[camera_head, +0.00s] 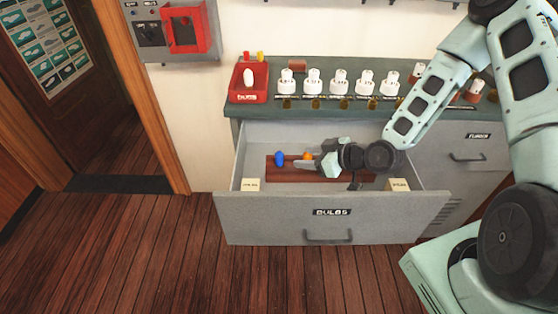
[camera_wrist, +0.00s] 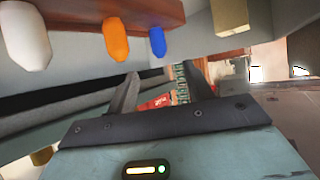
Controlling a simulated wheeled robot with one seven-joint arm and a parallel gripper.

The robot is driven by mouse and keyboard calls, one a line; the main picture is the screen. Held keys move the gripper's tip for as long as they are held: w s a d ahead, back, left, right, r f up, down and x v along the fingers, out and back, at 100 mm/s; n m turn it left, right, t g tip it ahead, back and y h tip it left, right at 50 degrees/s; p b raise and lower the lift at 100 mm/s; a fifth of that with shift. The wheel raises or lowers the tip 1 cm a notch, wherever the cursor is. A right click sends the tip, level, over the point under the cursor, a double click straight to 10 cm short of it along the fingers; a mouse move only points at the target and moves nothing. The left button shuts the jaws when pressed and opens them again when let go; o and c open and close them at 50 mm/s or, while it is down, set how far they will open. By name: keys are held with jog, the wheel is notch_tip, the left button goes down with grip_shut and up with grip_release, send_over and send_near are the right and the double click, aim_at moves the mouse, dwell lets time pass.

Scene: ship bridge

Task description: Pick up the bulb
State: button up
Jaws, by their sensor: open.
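An open grey drawer (camera_head: 265,212) labelled BULBS holds a brown rack (camera_head: 279,174). A blue bulb (camera_head: 280,158) and an orange bulb (camera_head: 307,155) stand on it. In the wrist view the blue bulb (camera_wrist: 157,42), the orange bulb (camera_wrist: 116,40) and a white bulb (camera_wrist: 27,36) sit in a row on the rack (camera_wrist: 150,10). The rack's white bulb is hidden behind my gripper in the head view. My gripper (camera_head: 304,163) is inside the drawer beside the orange bulb. Its fingers (camera_wrist: 163,86) are apart, with no bulb between them.
A red tray (camera_head: 262,97) with a white bulb (camera_head: 249,77) stands on the counter (camera_head: 237,110). Several white bulbs (camera_head: 314,82) stand in a row beside it. Small pale blocks (camera_head: 250,184) sit in the drawer's front corners. The floor (camera_head: 120,250) at left is clear.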

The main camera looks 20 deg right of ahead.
aim_at(283, 156)
jog(key=p+x, duration=0.2)
jog(key=x, duration=0.7)
jog(key=c, duration=1)
